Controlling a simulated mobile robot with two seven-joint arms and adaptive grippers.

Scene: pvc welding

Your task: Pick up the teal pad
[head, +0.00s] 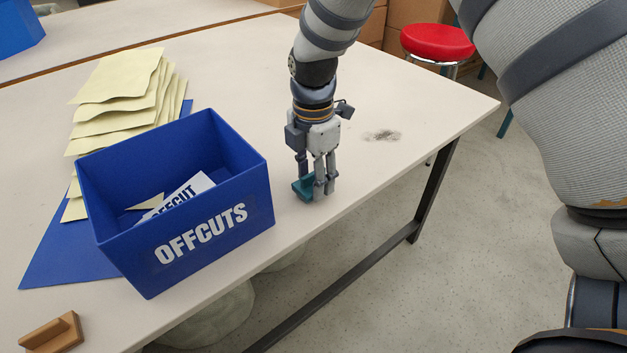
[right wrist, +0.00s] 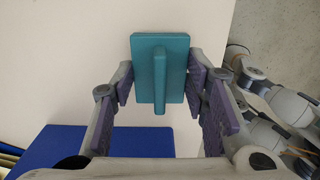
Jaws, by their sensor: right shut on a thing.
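The teal pad (head: 301,188) is at the table's front edge, right of the blue offcuts bin. In the right wrist view the teal pad (right wrist: 146,60) is a flat rectangle with a raised bar-like handle along its middle. My right gripper (head: 317,192) points down at it and is shut on it, with a finger at each side of the pad. The fingers partly hide the pad in the head view. I cannot tell whether the pad touches the tabletop. My left gripper is not in view.
The blue offcuts bin (head: 258,209) holds scraps and a label. Yellow sheets (head: 120,78) lie behind it on a blue mat (head: 60,255). A brown wooden block (head: 52,334) lies at front left. The table (head: 240,55) is clear behind my gripper. A red stool (head: 437,41) stands beyond.

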